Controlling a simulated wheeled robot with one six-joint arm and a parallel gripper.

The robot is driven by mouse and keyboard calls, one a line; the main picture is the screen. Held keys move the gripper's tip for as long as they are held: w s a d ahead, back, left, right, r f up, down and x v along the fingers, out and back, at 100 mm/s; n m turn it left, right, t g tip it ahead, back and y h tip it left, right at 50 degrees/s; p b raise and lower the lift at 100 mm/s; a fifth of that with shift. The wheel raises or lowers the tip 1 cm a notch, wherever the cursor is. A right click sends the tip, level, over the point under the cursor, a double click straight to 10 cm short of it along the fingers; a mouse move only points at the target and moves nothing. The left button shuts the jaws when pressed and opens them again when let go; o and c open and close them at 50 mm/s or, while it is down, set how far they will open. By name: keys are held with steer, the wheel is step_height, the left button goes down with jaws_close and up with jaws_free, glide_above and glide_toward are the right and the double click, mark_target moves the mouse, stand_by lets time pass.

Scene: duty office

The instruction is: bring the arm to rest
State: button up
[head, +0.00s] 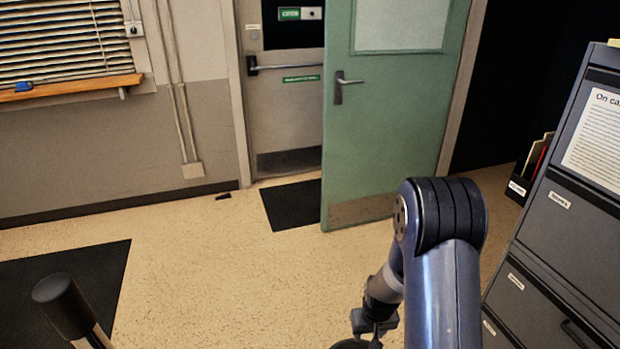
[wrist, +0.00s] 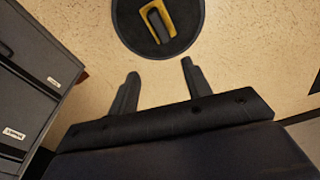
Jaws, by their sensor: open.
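My arm comes up from the bottom right of the head view, bends at a dark ribbed joint and hangs down. My gripper (head: 375,322) is low in that view, partly cut off by the bottom edge. In the wrist view my gripper (wrist: 160,68) shows two dark fingers spread well apart, with nothing between them. It is open and empty. Beyond the fingertips is a round black surface (wrist: 188,40) with a yellow and black object (wrist: 156,20) on it.
A grey filing cabinet (head: 578,225) stands close on the right of my arm; a cabinet also fills the left of the wrist view (wrist: 22,95). A green door (head: 385,120) stands open ahead. A black-topped post (head: 62,305) is at lower left. The middle floor is clear.

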step_height(320, 180, up, 6)
steer(key=s+m+p, duration=0.1)
steer(key=s+p, duration=0.1)
steer(key=p, duration=0.8)
steer(key=shift+f, duration=0.2)
steer(key=shift+s, duration=0.15)
